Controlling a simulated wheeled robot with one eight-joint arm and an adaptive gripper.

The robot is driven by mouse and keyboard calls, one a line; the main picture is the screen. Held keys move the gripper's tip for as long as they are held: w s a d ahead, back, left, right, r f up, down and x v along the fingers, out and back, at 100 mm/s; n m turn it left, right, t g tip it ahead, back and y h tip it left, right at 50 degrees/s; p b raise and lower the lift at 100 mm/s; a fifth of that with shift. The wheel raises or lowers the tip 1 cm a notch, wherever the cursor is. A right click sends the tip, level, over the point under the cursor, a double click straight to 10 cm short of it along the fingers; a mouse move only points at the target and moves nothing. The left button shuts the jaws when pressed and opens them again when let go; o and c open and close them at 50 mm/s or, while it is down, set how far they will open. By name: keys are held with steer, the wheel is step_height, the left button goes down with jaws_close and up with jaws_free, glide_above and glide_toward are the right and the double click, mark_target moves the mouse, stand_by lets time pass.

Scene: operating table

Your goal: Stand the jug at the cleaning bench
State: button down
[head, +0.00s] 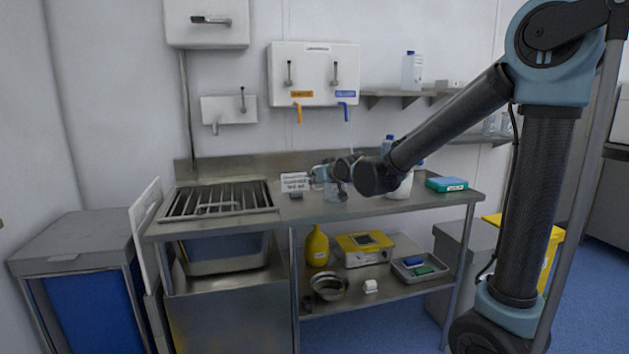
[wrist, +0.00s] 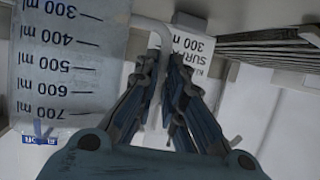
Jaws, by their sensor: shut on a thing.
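The jug (wrist: 60,70) is clear plastic with black millilitre marks and fills the left of the wrist view. Its pale handle (wrist: 158,30) runs in between the fingers of my gripper (wrist: 165,65), which is shut on it. In the head view my gripper (head: 340,180) is over the middle of the steel bench (head: 365,210), just right of a small white sign (head: 295,182). The jug (head: 333,192) shows there only faintly, partly hidden by the gripper. I cannot tell whether its base touches the bench top.
A slatted sink grid (head: 220,201) is at the bench's left. A white container (head: 401,187), a bottle (head: 387,146) and a teal box (head: 447,184) stand to the right. A wall dispenser panel (head: 315,75) with two hoses hangs above. Bare bench lies in front of the gripper.

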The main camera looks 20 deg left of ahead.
steer(key=c, duration=1.7)
jaws_free()
steer(key=shift+f, duration=0.1)
steer(key=shift+v, duration=6.05)
